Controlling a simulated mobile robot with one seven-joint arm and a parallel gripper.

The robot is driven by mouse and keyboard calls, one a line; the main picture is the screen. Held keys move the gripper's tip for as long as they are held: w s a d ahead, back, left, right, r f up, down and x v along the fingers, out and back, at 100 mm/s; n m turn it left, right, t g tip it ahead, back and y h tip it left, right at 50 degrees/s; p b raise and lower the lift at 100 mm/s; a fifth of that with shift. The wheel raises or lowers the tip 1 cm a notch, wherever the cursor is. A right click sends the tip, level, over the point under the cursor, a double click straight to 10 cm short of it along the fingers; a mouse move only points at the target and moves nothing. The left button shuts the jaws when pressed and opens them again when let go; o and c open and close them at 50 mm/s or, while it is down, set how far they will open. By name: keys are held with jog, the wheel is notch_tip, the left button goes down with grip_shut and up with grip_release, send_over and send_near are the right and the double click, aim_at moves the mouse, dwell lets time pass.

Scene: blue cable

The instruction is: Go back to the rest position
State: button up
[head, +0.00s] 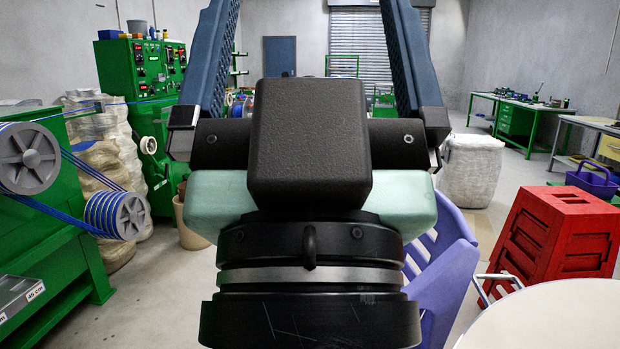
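My gripper (309,40) fills the middle of the head view, pointing up and away from the camera. Its two dark blue fingers stand wide apart. Only background shows between the parts in view; the tips run out of the top of the frame. Blue cable (103,214) is wound on a grey pulley of the green machine at the left. Blue strands also run to the upper grey pulley (30,158).
A green machine (50,240) stands at the left, with a green control cabinet (140,70) behind. A purple chair (445,265), red stepped block (560,235) and pale round table (560,315) are at the right. Open floor lies farther back on the right.

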notch_tip(320, 180, up, 23)
jog(key=p, duration=2.1)
jog(key=shift+r, duration=0.15)
